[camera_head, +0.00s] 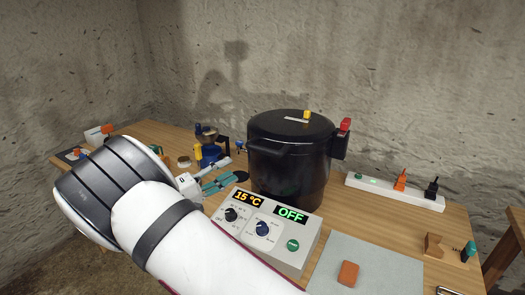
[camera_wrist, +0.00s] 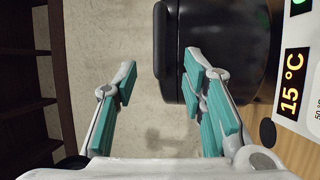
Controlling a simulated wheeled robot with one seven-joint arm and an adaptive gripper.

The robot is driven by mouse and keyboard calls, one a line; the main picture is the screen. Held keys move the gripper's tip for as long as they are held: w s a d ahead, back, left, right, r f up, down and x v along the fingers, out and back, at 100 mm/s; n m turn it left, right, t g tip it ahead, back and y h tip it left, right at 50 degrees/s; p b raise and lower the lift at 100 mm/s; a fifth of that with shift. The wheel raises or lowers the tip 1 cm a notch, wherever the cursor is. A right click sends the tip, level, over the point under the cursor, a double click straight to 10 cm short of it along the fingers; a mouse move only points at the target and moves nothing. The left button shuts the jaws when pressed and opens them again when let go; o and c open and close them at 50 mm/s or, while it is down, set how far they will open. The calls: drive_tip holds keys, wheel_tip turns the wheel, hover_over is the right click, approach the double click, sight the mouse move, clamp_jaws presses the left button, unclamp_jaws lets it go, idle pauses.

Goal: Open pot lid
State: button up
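A large black pot (camera_head: 285,165) stands on the wooden table with its lid (camera_head: 285,123) on. A pale bar with a yellow piece (camera_head: 305,116) sits on top of the lid, and a red piece (camera_head: 345,125) is at the right rim. A black side handle (camera_head: 268,149) sticks out at the front left. My gripper (camera_head: 228,172) is left of the pot and below lid height. Contact with the pot cannot be told.
A control box (camera_head: 270,228) reading 15 °C and OFF stands in front of the pot. A power strip (camera_head: 395,191) lies to the right. A grey mat (camera_head: 365,255) holds an orange block (camera_head: 348,273). Blue-and-brass equipment (camera_head: 208,145) stands behind my gripper at left.

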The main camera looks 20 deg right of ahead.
sight(260, 152)
drive_tip(key=p+x, duration=0.2)
drive_tip(key=x, duration=1.1)
drive_tip(key=shift+w+d+r, duration=0.1)
drive_tip(key=shift+w+d, duration=0.05)
drive_tip(key=shift+d, duration=0.1)
clamp_jaws()
